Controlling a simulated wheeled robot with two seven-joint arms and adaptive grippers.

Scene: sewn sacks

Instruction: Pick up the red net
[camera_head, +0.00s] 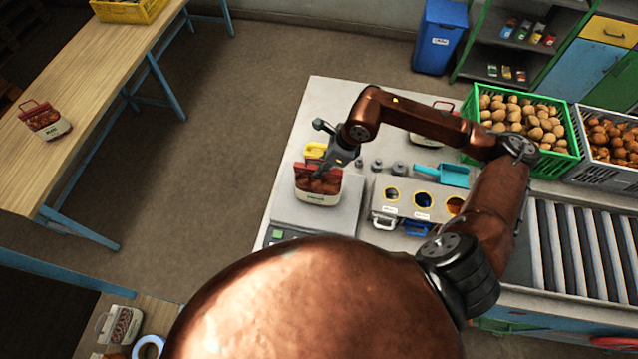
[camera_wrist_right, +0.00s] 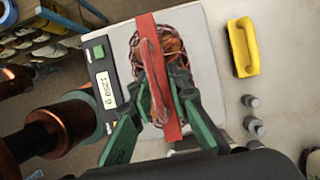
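The red net (camera_head: 318,188), a small red sack with a pale label band and a carrying handle, stands on the grey scale (camera_head: 336,218) at the table's left side. It also shows from above in the right wrist view (camera_wrist_right: 178,42), with a red strip and a looped handle across it. My right gripper (camera_head: 323,168) is over the net from above. In the wrist view its green fingers (camera_wrist_right: 160,100) are apart, one on each side of the handle; I see no clear grip on it. My left gripper is not in view.
A yellow object (camera_wrist_right: 243,47) and several grey weights (camera_wrist_right: 254,127) stand beside the scale. A box with round holes (camera_head: 405,205), a blue scoop (camera_head: 452,175) and a green potato crate (camera_head: 477,150) are to the right. A similar red sack (camera_head: 45,122) is on the wooden table (camera_head: 90,75).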

